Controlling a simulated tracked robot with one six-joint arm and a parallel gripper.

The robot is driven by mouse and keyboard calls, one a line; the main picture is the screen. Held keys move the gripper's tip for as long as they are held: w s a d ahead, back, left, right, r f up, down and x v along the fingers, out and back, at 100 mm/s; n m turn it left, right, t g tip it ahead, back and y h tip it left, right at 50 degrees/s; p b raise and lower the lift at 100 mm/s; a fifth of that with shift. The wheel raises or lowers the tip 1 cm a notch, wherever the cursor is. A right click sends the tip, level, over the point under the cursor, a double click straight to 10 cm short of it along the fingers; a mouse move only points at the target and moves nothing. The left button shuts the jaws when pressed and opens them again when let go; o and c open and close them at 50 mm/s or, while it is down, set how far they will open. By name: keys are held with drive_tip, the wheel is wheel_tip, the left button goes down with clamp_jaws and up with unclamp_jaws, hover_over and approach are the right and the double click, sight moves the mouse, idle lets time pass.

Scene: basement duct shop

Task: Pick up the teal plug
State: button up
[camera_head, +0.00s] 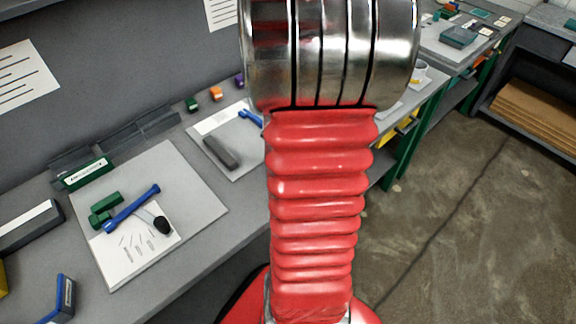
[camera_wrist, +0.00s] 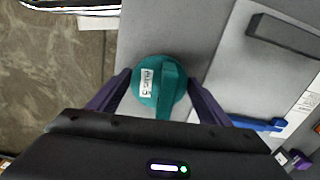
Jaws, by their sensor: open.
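The teal plug (camera_wrist: 150,83) shows in the wrist view as a round teal piece with a raised bar across it and a small white label. It stands on the grey bench top near the bench edge. My gripper (camera_wrist: 163,92) is open, with one dark purple finger on each side of the plug. I cannot tell whether either finger touches it. In the head view my own arm fills the middle and hides the plug and my gripper.
A dark grey block (camera_wrist: 284,36) and a blue tool (camera_wrist: 256,124) lie beside the plug on a light mat. In the head view another mat (camera_head: 202,184) holds green blocks (camera_head: 105,200), a blue wrench-like tool (camera_head: 132,208) and paper. Floor (camera_head: 440,200) lies open at right.

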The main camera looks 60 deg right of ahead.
drive_tip(key=shift+c, duration=0.2)
drive_tip(key=c, duration=0.9)
drive_tip(key=shift+o, duration=0.2)
drive_tip(key=shift+r, duration=0.1)
wheel_tip(320, 180, up, 10)
drive_tip(key=shift+f, duration=0.2)
drive_tip(key=shift+r, duration=0.2)
drive_tip(key=shift+s, duration=0.1)
